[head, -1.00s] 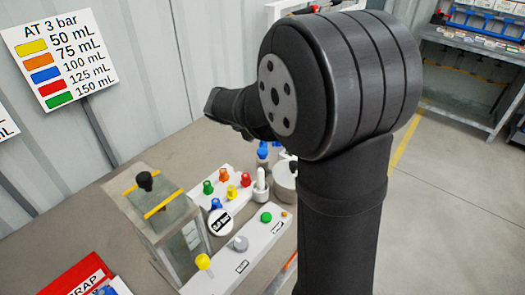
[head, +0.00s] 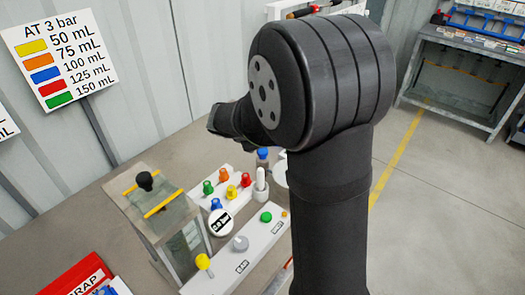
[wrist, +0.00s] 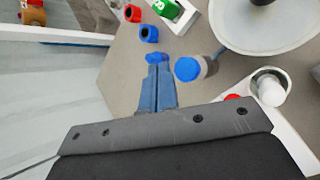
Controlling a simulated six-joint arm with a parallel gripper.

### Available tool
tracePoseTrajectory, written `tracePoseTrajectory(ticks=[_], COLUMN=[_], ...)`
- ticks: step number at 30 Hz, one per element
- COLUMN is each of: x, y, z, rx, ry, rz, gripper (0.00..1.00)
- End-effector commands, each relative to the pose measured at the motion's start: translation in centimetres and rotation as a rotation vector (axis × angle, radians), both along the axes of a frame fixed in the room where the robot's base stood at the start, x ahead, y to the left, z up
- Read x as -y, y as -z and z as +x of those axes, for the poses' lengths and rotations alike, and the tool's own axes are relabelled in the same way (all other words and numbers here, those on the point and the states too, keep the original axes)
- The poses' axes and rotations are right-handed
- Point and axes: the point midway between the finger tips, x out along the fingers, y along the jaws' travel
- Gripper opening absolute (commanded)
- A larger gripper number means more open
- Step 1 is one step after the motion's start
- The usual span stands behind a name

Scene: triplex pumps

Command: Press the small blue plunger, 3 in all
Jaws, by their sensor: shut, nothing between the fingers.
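A small blue plunger (head: 216,204) stands among coloured knobs on the white block in the head view, just behind the round gauge. In the wrist view my gripper (wrist: 158,66) is shut and empty. A blue piece (wrist: 156,57) shows right at its fingertips; I cannot tell whether they touch. The blue-capped jar (wrist: 188,68) is just right of the fingertips. In the head view my fingers are hidden and only my arm shows.
A large pale round dish (wrist: 255,30) and a white cylinder in a cup (wrist: 269,88) stand to the right. In the head view, a glass-sided box (head: 158,215) and a red tray (head: 82,278) stand at left.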

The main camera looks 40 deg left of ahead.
Motion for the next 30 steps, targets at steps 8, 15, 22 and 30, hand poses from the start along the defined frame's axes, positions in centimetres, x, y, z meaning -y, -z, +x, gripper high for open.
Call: tracePoseTrajectory(ticks=[8, 15, 22, 30], x=[0.0, 0.0, 0.0, 0.0], y=[2.3, 2.6, 2.5, 2.5], z=[0.0, 0.0, 0.0, 0.0], rx=[0.001, 0.001, 0.001, 0.001], ry=[0.000, 0.001, 0.001, 0.001], rz=[-0.001, 0.000, 0.000, 0.000], gripper=[0.00, 0.00, 0.00, 0.00])
